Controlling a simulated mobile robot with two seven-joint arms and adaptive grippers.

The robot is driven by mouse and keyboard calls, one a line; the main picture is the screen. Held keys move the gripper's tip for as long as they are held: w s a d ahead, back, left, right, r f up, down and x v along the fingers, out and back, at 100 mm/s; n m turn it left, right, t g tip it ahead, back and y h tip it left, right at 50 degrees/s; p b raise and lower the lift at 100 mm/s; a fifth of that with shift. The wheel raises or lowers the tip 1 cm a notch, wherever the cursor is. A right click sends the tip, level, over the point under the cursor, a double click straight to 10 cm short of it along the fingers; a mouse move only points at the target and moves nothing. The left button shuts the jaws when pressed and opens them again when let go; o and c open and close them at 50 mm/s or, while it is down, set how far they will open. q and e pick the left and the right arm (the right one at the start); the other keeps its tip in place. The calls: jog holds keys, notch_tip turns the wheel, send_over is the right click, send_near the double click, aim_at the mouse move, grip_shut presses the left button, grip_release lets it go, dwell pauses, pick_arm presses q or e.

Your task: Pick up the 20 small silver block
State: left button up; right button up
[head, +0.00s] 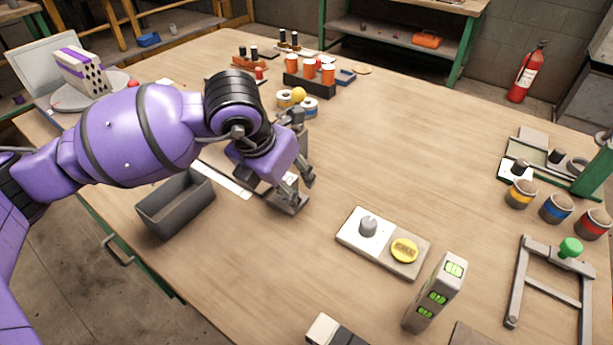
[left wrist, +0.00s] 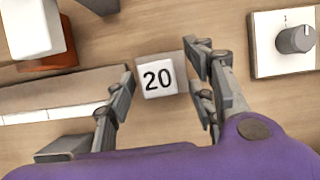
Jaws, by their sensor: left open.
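A small pale block marked 20 (left wrist: 157,79) sits on the wooden table in the left wrist view. Its face with the dark number points to the camera. My left gripper (left wrist: 162,70) is open, with one finger on each side of the block. The right finger is close beside it, and a gap shows at the left finger; I cannot tell whether either touches. In the head view my left gripper (head: 300,188) is low over the middle left of the table and mostly hides the block. My right gripper is not in view.
A dark grey open bin (head: 178,206) stands left of the gripper. A plate with a grey knob and yellow button (head: 404,250) lies to the right. Orange cylinders (head: 308,70) and tape rolls (head: 309,107) are behind. The table's middle right is clear.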

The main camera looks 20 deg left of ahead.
pick_arm(q)
grip_shut()
jog(key=shift+r, duration=0.2)
